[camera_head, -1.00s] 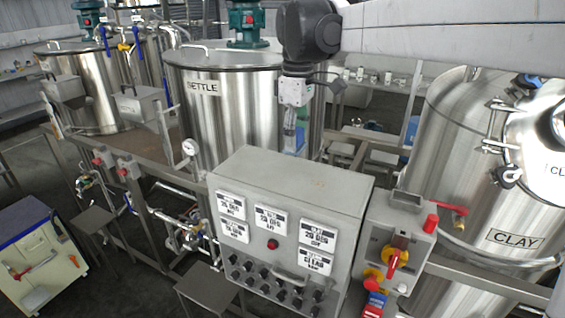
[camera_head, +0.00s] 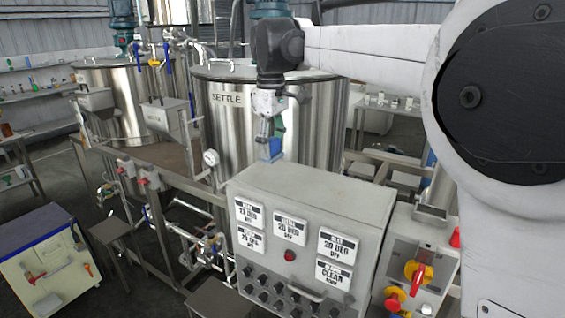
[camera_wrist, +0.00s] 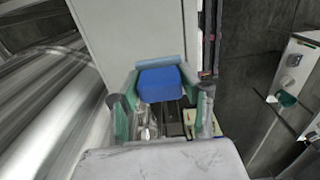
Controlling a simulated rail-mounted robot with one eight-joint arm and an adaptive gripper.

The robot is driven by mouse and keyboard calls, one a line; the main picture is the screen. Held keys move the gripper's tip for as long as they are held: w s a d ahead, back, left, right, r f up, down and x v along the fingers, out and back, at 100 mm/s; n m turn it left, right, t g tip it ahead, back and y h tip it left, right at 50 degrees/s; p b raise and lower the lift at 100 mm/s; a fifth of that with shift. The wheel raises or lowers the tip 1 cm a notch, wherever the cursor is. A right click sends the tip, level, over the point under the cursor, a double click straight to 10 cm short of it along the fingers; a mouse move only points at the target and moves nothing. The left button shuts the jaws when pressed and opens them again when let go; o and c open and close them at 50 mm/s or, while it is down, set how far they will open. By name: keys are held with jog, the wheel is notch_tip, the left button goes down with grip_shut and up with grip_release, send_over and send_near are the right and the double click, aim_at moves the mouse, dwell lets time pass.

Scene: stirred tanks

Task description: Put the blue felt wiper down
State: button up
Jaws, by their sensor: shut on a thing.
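The blue felt wiper (camera_wrist: 160,83) is a blue block with a paler edge, held between my gripper's fingertips (camera_wrist: 160,98) in the wrist view. My gripper is shut on it. In the head view my gripper (camera_head: 268,140) points down in front of the tank marked SETTLE (camera_head: 226,120), above the back edge of the grey control box. The wiper (camera_head: 272,150) shows there as a small blue patch at the gripper's lower end. It appears held in the air, clear of the control box top.
The grey control box (camera_head: 310,192) with labels and knobs stands in front. A switch box (camera_head: 408,262) with red and yellow handles is at right. A white cabinet with a blue-edged top (camera_head: 40,232) stands at lower left. Small stools stand between them.

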aim_at(283, 176)
jog(key=w+d+f, duration=0.2)
jog(key=w, duration=0.1)
jog(key=shift+d+f+p, duration=0.2)
jog(key=shift+d+p, duration=0.1)
jog(key=shift+f+p, duration=0.4)
jog(key=shift+f, duration=1.6)
jog(key=shift+f, duration=0.15)
jog(key=o, duration=1.3)
jog(key=shift+o, duration=0.2)
